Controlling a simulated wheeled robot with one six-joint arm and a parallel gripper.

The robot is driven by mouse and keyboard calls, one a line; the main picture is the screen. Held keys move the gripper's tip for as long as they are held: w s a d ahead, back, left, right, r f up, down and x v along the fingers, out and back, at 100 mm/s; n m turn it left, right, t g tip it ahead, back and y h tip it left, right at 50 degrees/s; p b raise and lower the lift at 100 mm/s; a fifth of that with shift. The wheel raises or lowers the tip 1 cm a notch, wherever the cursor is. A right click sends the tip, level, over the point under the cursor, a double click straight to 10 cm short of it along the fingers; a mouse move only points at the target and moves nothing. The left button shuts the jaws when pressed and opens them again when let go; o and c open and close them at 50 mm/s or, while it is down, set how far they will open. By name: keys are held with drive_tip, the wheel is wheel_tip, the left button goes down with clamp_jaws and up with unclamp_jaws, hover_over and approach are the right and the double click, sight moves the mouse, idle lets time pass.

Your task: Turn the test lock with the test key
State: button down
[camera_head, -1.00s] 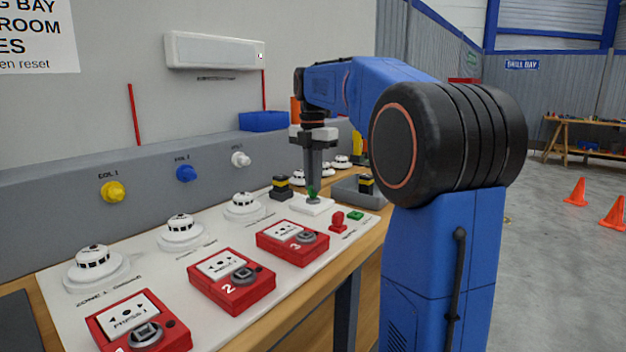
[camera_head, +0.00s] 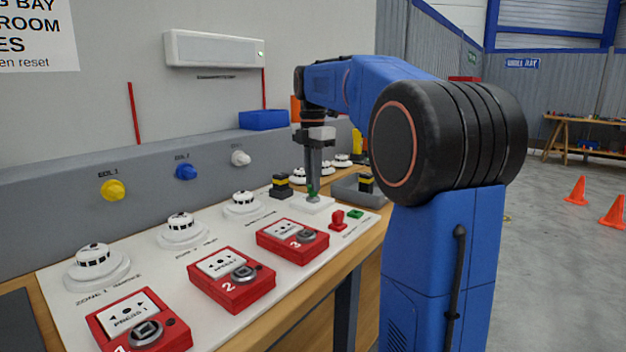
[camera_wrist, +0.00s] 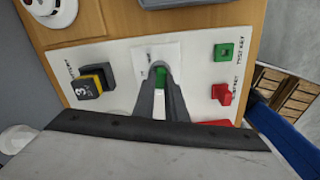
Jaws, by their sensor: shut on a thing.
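My gripper (camera_head: 313,188) points straight down over a white lock plate (camera_head: 322,207) at the far end of the panel. Its fingers are shut on the green test key (camera_head: 312,196), which stands upright at the plate. In the wrist view the key (camera_wrist: 160,80) shows between the fingertips (camera_wrist: 160,84), on the white lock plate (camera_wrist: 170,53). The fingers hide the keyhole, so how deep the key sits cannot be told. The green holder labelled for the test key (camera_wrist: 224,52) shows an empty dark slot.
A red key (camera_wrist: 222,93) stands in its holder beside the green one. A black and yellow block marked 3 (camera_wrist: 93,82) is on the other side of the lock. Red call points (camera_head: 292,238) and white detectors (camera_head: 243,203) line the panel.

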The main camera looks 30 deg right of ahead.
drive_tip(key=shift+m, duration=0.8)
drive_tip(key=shift+m, duration=3.5)
